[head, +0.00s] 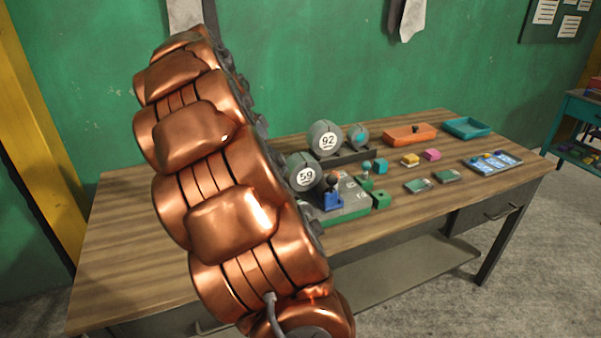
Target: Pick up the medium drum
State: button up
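Three round grey drum-like bodies stand on the wooden table in the head view. One marked 92 (326,138) looks largest and stands at a dark rack. One marked 59 (303,172) is nearer, partly hidden on its left by my copper arm, and seems the middle-sized one. A smaller one with a teal face (358,136) stands to the right of 92. Their exact sizes are hard to compare because of distance. My arm rises across the left of the picture. My gripper does not show.
The wooden table (140,235) is bare at left. A green-edged board (350,208) bears a blue block (333,201). Green, teal, yellow and pink blocks lie to the right. An orange tray (410,136), a teal tray (467,127) and a blue panel (492,163) are farther right.

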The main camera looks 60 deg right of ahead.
aim_at(301, 157)
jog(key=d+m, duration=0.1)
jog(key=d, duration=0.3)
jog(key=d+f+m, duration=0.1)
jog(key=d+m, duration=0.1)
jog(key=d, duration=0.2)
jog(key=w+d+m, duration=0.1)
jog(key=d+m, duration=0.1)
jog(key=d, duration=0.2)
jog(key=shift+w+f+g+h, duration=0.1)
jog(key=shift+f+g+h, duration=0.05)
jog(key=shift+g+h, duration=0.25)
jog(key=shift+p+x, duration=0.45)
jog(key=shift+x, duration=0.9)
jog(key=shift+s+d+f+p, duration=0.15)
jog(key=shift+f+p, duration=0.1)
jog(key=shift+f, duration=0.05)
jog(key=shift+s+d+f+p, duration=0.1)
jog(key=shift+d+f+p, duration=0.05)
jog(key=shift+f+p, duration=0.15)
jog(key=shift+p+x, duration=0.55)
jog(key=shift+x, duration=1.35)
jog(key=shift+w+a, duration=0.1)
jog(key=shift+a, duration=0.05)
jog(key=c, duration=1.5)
